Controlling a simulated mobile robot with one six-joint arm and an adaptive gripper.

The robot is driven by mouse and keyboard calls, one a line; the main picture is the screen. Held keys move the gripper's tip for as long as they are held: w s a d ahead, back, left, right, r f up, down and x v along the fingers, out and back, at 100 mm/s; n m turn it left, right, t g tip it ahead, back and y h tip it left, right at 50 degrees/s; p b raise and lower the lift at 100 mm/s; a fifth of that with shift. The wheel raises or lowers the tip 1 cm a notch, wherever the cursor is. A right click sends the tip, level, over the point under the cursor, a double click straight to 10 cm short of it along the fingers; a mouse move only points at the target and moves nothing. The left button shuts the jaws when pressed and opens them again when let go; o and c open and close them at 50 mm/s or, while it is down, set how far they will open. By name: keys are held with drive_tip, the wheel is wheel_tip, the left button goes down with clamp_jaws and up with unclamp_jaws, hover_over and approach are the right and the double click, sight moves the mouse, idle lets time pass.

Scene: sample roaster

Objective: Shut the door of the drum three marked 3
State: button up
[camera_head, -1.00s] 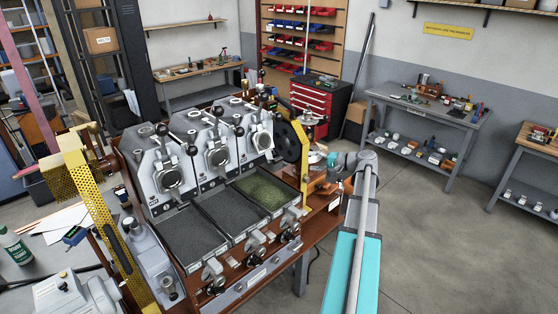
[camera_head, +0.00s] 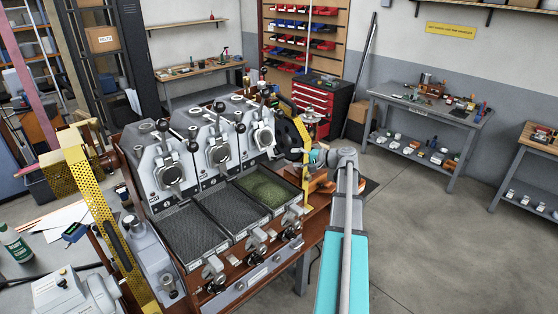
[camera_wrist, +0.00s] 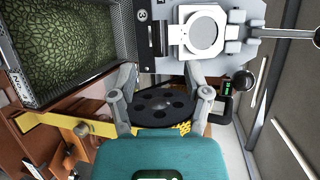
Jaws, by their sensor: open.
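Drum three (camera_head: 251,118) is the rightmost of three grey drum units in the head view. Its pale round door (camera_head: 263,138) is on the front, above the tray of green beans. In the wrist view the plate marked 3 (camera_wrist: 142,15) is at the top, next to the pale door (camera_wrist: 203,33). I cannot tell clearly how far the door stands open. My gripper (camera_wrist: 160,74) is open and empty, with its fingers spread below the door in the wrist view. In the head view my gripper (camera_head: 306,157) is right of drum three, partly hidden by machine parts.
A lever with a black ball (camera_wrist: 243,80) is close on the right. The tray of green beans (camera_head: 262,190) sits below drum three. Open floor (camera_head: 440,240) lies to the right.

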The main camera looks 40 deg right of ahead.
sight(283, 157)
drive_tip(key=shift+b+x, duration=0.6)
drive_tip(key=shift+x, duration=2.9)
clamp_jaws()
